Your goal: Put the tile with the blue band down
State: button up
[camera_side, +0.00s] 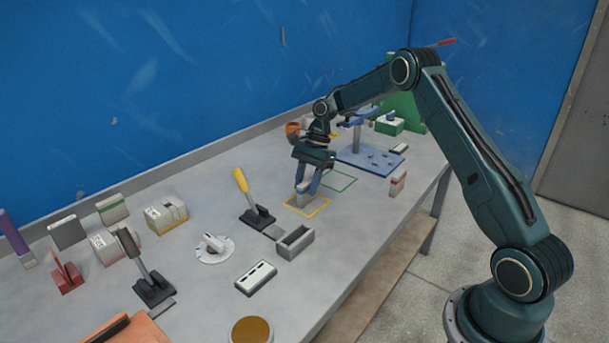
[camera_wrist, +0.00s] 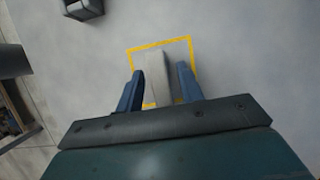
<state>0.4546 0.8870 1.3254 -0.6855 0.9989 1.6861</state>
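A pale grey tile (camera_side: 305,200) stands within the yellow outline (camera_side: 325,208) on the bench; no blue band shows on its visible faces. The tile also shows in the wrist view (camera_wrist: 156,77), inside the yellow outline (camera_wrist: 191,47). My gripper (camera_side: 308,186) is low over the outline, its two blue fingers on either side of the tile. In the wrist view my gripper (camera_wrist: 159,84) is open, with a clear gap between the tile and the right finger. The left finger is close to the tile; whether it touches is unclear.
A green outline (camera_side: 341,181) lies empty behind the yellow one. A red-banded block (camera_side: 398,182) stands to the right and a blue stand (camera_side: 372,160) behind. A grey open box (camera_side: 295,243) and a yellow-handled lever (camera_side: 250,198) are nearby at left front.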

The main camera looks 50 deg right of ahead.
jog(key=shift+r, duration=0.15)
jog(key=shift+v, duration=3.75)
jog(key=shift+a+r, duration=0.15)
jog(key=shift+r, duration=0.15)
jog(key=s+a+r+n+t+h, duration=0.25)
jog(key=s+a+r+n, duration=0.65)
jog(key=s+a+r, duration=0.65)
jog(key=s+f+n+t+h, duration=0.1)
jog(key=s+n, duration=0.8)
jog(key=s, duration=0.9)
jog(key=shift+s+a+f+t+h, duration=0.25)
jog(key=shift+s+f+t+h, duration=0.15)
jog(key=shift+t, duration=0.65)
